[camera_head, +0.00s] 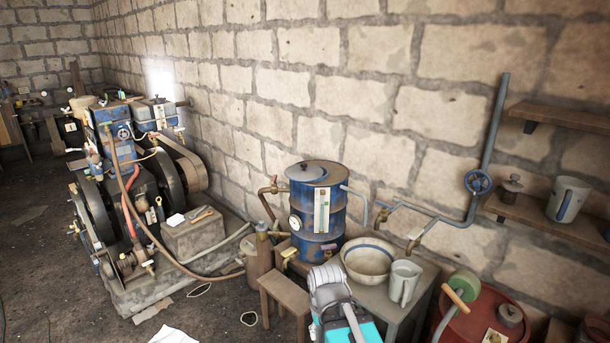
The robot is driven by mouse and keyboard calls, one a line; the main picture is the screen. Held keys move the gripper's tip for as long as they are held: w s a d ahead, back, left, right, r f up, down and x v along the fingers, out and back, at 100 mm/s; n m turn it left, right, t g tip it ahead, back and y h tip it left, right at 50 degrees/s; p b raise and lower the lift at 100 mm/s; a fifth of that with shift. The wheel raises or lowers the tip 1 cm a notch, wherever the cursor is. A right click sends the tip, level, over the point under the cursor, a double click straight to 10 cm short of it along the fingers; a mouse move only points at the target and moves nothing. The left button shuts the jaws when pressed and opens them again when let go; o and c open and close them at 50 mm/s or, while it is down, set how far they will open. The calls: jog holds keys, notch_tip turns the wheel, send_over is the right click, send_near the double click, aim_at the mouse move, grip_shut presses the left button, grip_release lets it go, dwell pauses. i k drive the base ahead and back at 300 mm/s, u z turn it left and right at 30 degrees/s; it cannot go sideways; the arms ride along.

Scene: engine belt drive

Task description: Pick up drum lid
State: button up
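A blue metal drum (319,221) stands upright on the bench near the wall, right of the picture's centre. A grey round lid (306,172) with a small knob lies on the drum's rusty top, toward its left side. A gauge and an upright sight strip are on the drum's front. Parts of my own arm, white-grey and teal, show at the bottom centre, in front of the bench and below the drum. I cannot make out my gripper's fingers, and nothing of mine touches the lid.
A bowl (368,261) and a grey jug (404,283) stand right of the drum. Pipes (440,214) run along the wall. A red drum (478,318) is at lower right. The engine (122,180) with its flywheels stands at left. Space above the lid is clear.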

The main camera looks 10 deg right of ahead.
aim_at(303, 173)
jog(key=u, duration=0.65)
jog(key=i, duration=2)
jog(key=z, duration=0.75)
jog(key=k, duration=0.95)
